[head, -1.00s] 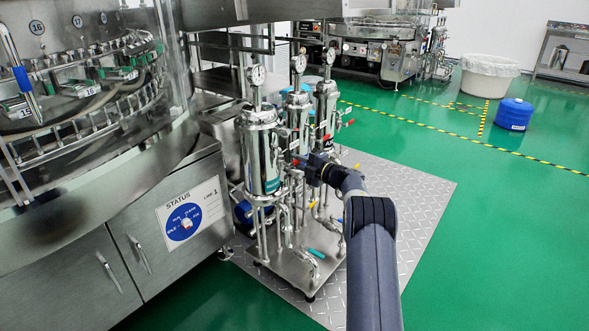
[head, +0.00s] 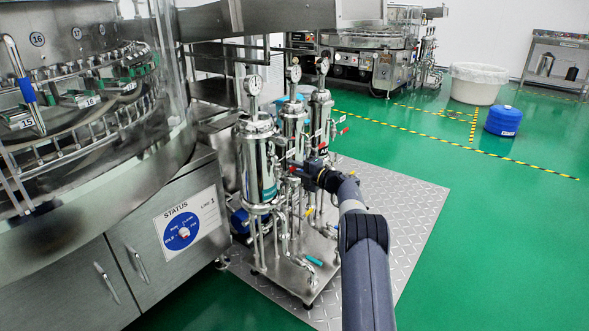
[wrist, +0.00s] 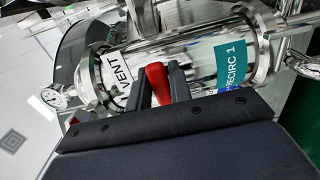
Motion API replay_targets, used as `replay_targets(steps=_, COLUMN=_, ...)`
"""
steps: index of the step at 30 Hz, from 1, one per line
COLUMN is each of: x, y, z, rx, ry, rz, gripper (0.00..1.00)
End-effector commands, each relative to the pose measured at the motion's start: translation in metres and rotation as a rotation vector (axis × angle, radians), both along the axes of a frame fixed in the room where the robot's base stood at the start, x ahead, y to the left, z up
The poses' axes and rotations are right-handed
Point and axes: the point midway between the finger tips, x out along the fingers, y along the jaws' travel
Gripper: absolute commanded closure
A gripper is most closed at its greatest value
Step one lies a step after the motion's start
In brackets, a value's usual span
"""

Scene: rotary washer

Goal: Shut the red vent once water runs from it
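The red vent handle (wrist: 157,84) sits between the two dark fingers of my gripper (wrist: 160,88) in the wrist view. The fingers lie close along both of its sides and look shut on it. Behind it is a shiny steel filter housing (wrist: 200,52) with a VENT label (wrist: 124,75) and a teal RECIRC 1 label (wrist: 230,62). In the head view my gripper (head: 300,172) reaches in at the right side of the front housing (head: 256,165), and its fingertips are hard to make out. I see no clear water stream; the vent outlet is not clearly visible.
Two more housings (head: 321,120) with gauges stand close behind the front one. Pipes and valves with a teal handle (head: 314,260) are low on the skid. A washer with a status dial (head: 183,233) stands left. Green floor (head: 500,240) is open to the right.

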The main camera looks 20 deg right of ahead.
Motion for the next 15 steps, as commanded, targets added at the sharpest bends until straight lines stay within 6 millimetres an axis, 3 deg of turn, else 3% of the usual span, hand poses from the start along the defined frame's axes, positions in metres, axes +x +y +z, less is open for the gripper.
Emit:
replay_targets(steps=6, x=-0.0001, y=-0.0006, z=0.0003, rx=0.002, ry=0.000, rz=-0.001, gripper=0.62)
replay_targets(steps=15, x=-0.0016, y=-0.0024, z=0.0006, rx=0.003, ry=0.002, rz=-0.002, gripper=0.62)
